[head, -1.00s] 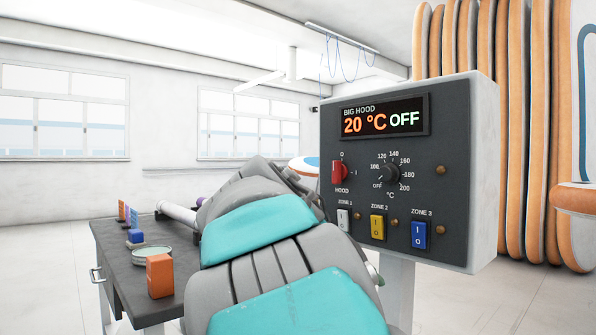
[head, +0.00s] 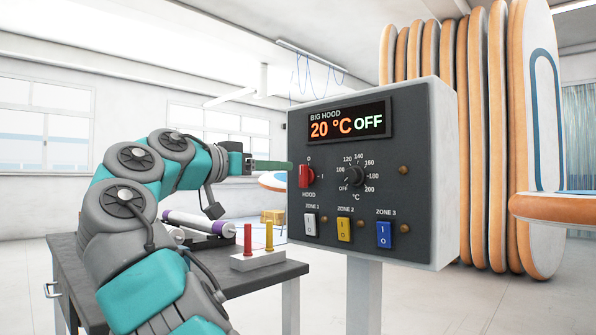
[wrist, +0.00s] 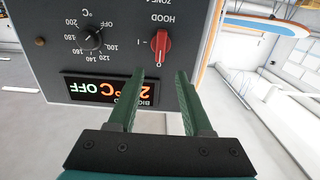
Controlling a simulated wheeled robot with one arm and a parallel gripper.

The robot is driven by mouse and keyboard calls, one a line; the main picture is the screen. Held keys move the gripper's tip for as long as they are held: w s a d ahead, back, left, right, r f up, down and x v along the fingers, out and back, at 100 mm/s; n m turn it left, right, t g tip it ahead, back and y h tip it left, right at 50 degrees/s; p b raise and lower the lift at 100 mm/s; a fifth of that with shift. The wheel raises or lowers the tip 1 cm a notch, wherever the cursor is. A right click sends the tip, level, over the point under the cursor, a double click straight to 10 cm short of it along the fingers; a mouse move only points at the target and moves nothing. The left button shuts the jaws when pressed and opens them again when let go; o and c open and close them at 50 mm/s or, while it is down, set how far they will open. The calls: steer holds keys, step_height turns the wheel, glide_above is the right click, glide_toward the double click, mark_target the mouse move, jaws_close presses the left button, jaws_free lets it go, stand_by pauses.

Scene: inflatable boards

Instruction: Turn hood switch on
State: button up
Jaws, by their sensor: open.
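The red hood switch (head: 307,176) is a rotary knob on the dark front of the control box (head: 410,219), below the display (head: 347,124) reading "20 °C OFF". The knob stands upright, toward the 0 mark, with the I mark to its right. In the wrist view the picture is upside down and the red knob (wrist: 160,42) lies just beyond the fingertips, between their lines. My gripper (wrist: 159,72) has two green fingers spread apart with nothing between them. In the head view my gripper (head: 288,166) reaches in from the left, its tips close to the knob; contact cannot be told.
A black temperature dial (head: 355,176) sits right of the knob, with white, yellow and blue zone switches (head: 344,230) below. A dark table (head: 270,277) at left holds a white block with red and yellow pegs (head: 258,259). Inflatable boards (head: 488,130) stand behind the box.

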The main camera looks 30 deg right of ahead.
mark_target(300, 168)
steer(key=x, duration=0.7)
steer(key=shift+d, duration=0.35)
steer(key=shift+c, duration=0.2)
steer(key=shift+w+f, duration=0.1)
steer(key=shift+f, duration=0.05)
jaws_close()
